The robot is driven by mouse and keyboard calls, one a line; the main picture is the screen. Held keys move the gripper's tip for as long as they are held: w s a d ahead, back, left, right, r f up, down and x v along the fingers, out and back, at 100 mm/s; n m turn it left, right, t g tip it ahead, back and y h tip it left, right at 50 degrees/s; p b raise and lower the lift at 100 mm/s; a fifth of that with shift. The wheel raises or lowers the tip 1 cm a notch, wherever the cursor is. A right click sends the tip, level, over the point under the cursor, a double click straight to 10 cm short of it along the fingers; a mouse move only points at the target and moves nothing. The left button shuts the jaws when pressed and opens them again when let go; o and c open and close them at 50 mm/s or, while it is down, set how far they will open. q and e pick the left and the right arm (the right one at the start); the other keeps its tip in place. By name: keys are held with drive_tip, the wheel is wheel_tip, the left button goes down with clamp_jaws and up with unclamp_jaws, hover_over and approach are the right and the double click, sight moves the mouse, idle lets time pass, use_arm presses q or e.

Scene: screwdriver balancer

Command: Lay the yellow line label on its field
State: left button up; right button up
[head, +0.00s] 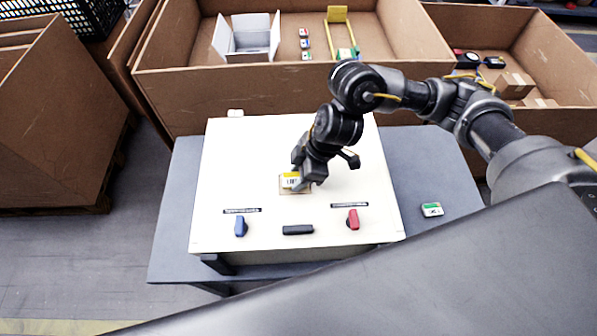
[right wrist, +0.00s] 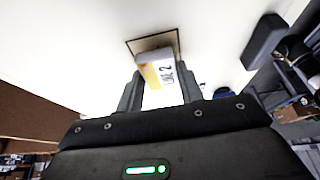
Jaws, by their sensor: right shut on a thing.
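The yellow line label (head: 290,180) is a small white and yellow block over the white panel (head: 240,165) in the head view. In the right wrist view the label (right wrist: 160,75) shows a yellow band and the text "LINE 2". My right gripper (head: 302,178) is shut on it, with one finger on each side in the right wrist view (right wrist: 163,88). The outlined field (head: 308,190) is a dark-edged rectangle, also in the right wrist view (right wrist: 135,44). The label's far end overlaps this outline. I cannot tell whether it touches the panel. My left gripper is out of view.
A blue knob (head: 240,226), a black handle (head: 298,230) and a red knob (head: 353,219) stand on the panel's near part. A green and white label (head: 432,209) lies on the grey table (head: 440,180). Cardboard boxes (head: 200,95) stand behind.

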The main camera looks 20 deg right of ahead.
drive_tip(key=shift+f, duration=0.45)
idle(0.9)
drive_tip(key=o, duration=1.1)
drive_tip(key=shift+o, duration=0.2)
drive_tip(key=shift+r, duration=0.1)
drive_tip(key=v, duration=1)
drive_tip(key=shift+d+r, duration=0.2)
drive_tip(key=shift+r, duration=0.1)
drive_tip(key=shift+a, duration=0.15)
